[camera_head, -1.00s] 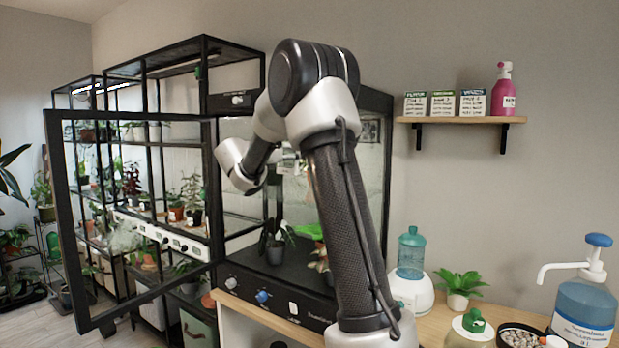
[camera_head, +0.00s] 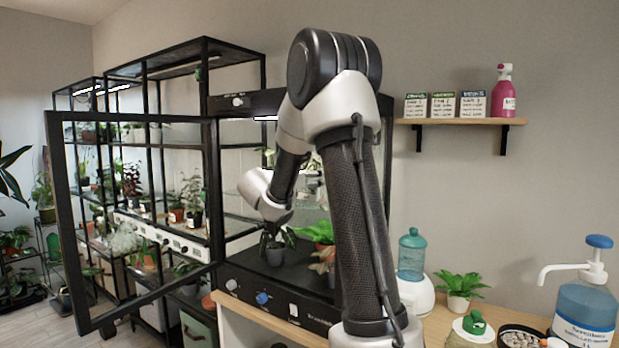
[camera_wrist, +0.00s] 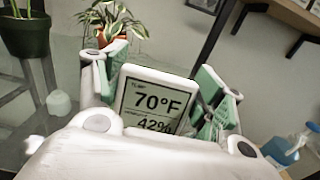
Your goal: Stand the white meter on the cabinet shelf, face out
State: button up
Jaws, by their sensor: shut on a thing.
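The white meter (camera_wrist: 155,100) is between the two pale green-padded fingers of my gripper (camera_wrist: 158,92) in the wrist view. Its screen faces the wrist camera and reads 70°F and 42%; it looks slightly tilted there. My gripper is shut on it. In the head view, my arm reaches into the black-framed cabinet (camera_head: 262,298), and my forearm and wrist hide most of the gripper and meter. The cabinet's glass door (camera_head: 58,215) stands open to the left. Glass shelf edges show faintly inside; which one is nearest the meter I cannot tell.
In the wrist view, a leafy plant (camera_wrist: 112,20) is behind the meter and a dark pot (camera_wrist: 25,35) is at upper left. A wall shelf (camera_head: 460,121) is at right.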

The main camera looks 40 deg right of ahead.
jog(key=shift+f, duration=0.15)
jog(key=o, duration=1)
jog(key=shift+o, duration=0.2)
jog(key=shift+a, duration=0.25)
jog(key=v, duration=1.1)
jog(key=shift+s+a, duration=0.15)
jog(key=shift+a, duration=0.1)
jog(key=shift+a, duration=0.1)
